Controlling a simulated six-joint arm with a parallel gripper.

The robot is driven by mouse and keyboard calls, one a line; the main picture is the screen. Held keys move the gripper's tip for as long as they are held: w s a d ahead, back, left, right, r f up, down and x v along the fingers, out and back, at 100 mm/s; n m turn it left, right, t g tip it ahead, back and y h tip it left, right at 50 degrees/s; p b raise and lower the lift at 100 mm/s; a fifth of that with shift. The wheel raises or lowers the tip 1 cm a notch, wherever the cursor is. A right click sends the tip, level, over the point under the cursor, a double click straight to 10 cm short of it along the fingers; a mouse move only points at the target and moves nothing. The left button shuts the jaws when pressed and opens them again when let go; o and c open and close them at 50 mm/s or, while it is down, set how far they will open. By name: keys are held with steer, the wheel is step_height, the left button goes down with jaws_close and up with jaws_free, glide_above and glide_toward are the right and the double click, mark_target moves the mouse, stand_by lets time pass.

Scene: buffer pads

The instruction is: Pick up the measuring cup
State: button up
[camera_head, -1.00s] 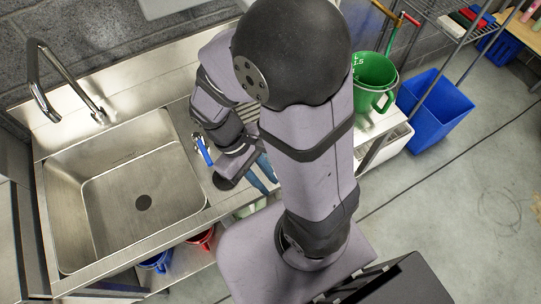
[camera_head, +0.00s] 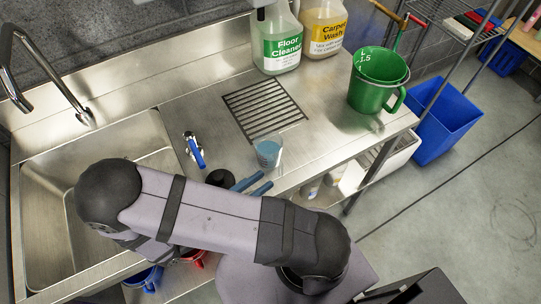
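A green jug (camera_head: 373,92) with scale marks and a handle stands upright at the right end of the steel counter. A small translucent blue cup (camera_head: 268,153) stands near the counter's front edge. Which of these is the measuring cup is not certain from the picture. My gripper (camera_head: 267,179) is just in front of the small cup and well to the left of the green jug. Its two blue fingers are apart with a narrow gap, and nothing shows between them. My arm hides part of the sink and front edge.
A blue-handled valve (camera_head: 195,150) sits left of the drain grate (camera_head: 264,108). Floor cleaner (camera_head: 277,38) and carpet wash (camera_head: 322,28) bottles stand behind. A sink (camera_head: 45,200) is at left. Blue (camera_head: 146,279) and red (camera_head: 190,257) containers are below. Counter between cup and jug is clear.

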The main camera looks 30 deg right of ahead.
mark_target(281, 168)
steer(key=shift+w+d+p, duration=0.15)
steer(key=shift+d+p, duration=0.25)
steer(key=shift+d, duration=0.7)
steer(key=d, duration=0.1)
steer(key=d+p, duration=0.2)
steer(key=d, duration=0.1)
steer(key=shift+w+d+r, duration=0.1)
steer(key=shift+w+r, duration=0.1)
steer(key=shift+r, duration=0.15)
steer(key=shift+w+d+f, duration=0.1)
steer(key=shift+d, duration=0.4)
jaws_close()
